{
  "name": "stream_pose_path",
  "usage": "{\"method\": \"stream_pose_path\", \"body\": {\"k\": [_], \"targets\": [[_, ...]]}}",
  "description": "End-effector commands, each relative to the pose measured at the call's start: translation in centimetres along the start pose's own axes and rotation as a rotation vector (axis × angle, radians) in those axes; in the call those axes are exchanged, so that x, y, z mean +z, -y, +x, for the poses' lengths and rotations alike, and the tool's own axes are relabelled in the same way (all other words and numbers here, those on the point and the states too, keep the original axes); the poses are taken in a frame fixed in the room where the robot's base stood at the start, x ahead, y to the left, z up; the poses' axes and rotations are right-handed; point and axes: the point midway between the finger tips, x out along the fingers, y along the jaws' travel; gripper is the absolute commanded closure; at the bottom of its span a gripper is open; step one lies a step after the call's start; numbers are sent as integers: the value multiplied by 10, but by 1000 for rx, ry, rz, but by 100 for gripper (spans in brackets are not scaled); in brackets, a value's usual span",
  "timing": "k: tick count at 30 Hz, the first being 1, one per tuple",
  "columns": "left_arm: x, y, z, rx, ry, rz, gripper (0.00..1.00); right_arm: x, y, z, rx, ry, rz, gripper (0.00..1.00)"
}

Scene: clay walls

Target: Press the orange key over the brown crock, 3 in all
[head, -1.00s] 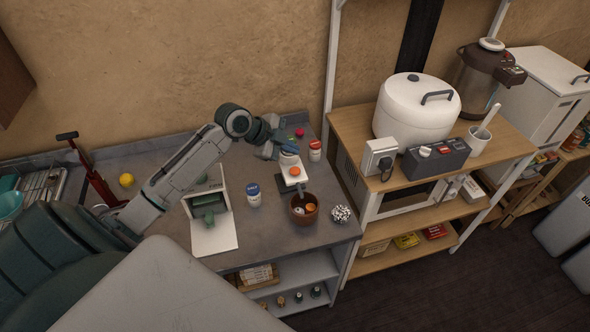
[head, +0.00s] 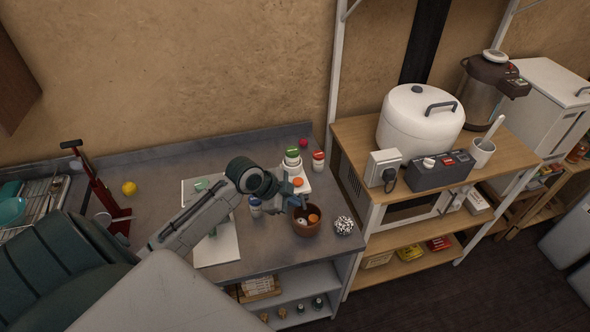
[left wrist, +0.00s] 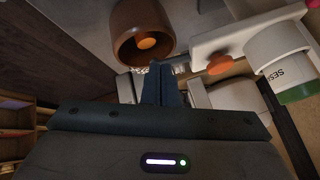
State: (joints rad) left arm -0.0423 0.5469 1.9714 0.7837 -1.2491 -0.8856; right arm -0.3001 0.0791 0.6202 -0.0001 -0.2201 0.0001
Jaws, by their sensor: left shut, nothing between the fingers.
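The brown crock (head: 306,231) stands on the grey counter with an orange piece and a whitish piece inside. It also shows in the left wrist view (left wrist: 126,22). Behind it is a white dispenser with the orange key (head: 298,182) on its top; the key also shows in the left wrist view (left wrist: 220,64). A jar with a green lid (head: 292,153) stands at the dispenser's back. My left gripper (head: 298,201) is shut and empty, beside the key and close to the crock's rear rim. In the left wrist view its fingertips (left wrist: 163,72) appear apart from the key.
A white bottle with a red cap (head: 318,162) stands right of the dispenser, and a blue-capped one (head: 255,206) left of it. A speckled ball (head: 344,226) lies right of the crock. A wooden shelf with a white cooker (head: 418,122) stands farther right.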

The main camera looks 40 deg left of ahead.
Motion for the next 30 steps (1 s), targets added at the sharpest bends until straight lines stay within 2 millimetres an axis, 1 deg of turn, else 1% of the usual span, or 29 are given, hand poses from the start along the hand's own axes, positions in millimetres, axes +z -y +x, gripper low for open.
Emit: {"method": "stream_pose_path", "body": {"k": [1,2,3,5,6,9,13,15,17,18,20,23,26,29,30], "targets": [[9,-37,10,17,39,-89,100,0,0,1,0,0,0,40],[14,-54,14,16,66,-144,100,0,0,1,0,0,0,40],[20,-75,16,13,102,-214,100,0,0,2,0,0,0,40],[30,-105,18,2,155,-319,100,0,0,2,0,0,0,40],[36,-124,18,-8,191,-389,100,0,0,3,0,0,0,40],[51,-162,14,-44,270,-548,100,0,0,4,0,0,0,40],[71,-202,12,-100,360,-724,100,1,0,6,1,0,0,40],[85,-222,15,-130,406,-809,100,1,0,8,1,0,0,40],[100,-237,24,-153,441,-869,100,1,0,10,1,0,0,40],[110,-245,32,-164,460,-897,100,1,0,12,1,0,0,40],[125,-255,48,-174,478,-922,100,1,0,14,1,0,0,40],[148,-268,75,-177,497,-938,100,2,0,17,1,0,0,40],[176,-285,106,-171,512,-946,100,2,1,21,1,0,0,40],[213,-310,144,-162,531,-953,100,3,1,27,1,0,-1,40],[230,-322,159,-158,538,-957,100,3,1,30,1,0,-1,40]]}}
